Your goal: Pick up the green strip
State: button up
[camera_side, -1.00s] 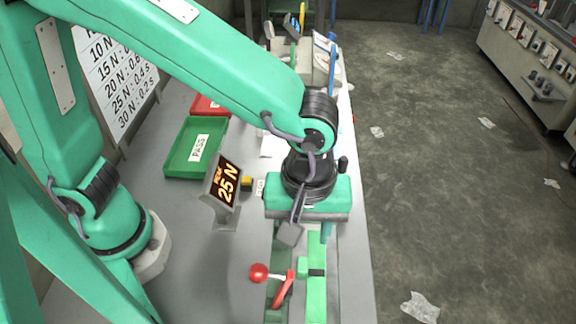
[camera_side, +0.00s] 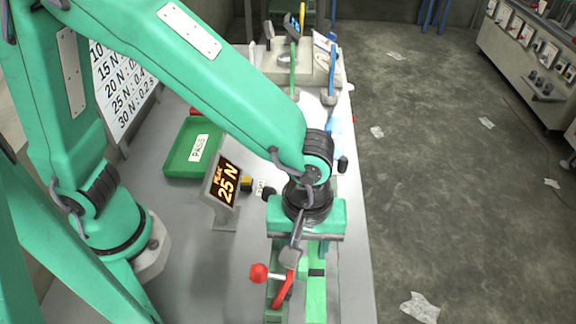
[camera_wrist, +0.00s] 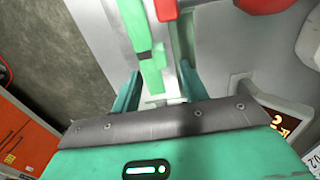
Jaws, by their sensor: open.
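A flat green strip (camera_side: 316,292) with a black band lies in the fixture near the table's front. In the wrist view the strip (camera_wrist: 139,25) runs away from me, its near end between my fingers. Another upright thin green piece (camera_side: 293,68) stands at the back of the table. My gripper (camera_side: 300,250) is open just behind the black band; its wrist and body hide part of the fixture. In the wrist view my gripper (camera_wrist: 160,88) has a finger on each side of the strip's near end, with gaps visible.
A red lever (camera_side: 284,290) with a red ball knob (camera_side: 258,273) sits left of the strip. A display (camera_side: 224,184) reading 25 N stands farther left. A green PASS tray (camera_side: 180,160) lies behind it. Blue upright pieces (camera_side: 334,70) stand at the back.

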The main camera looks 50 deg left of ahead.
aim_at(303, 263)
jog(key=shift+f, duration=2.4)
grip_shut()
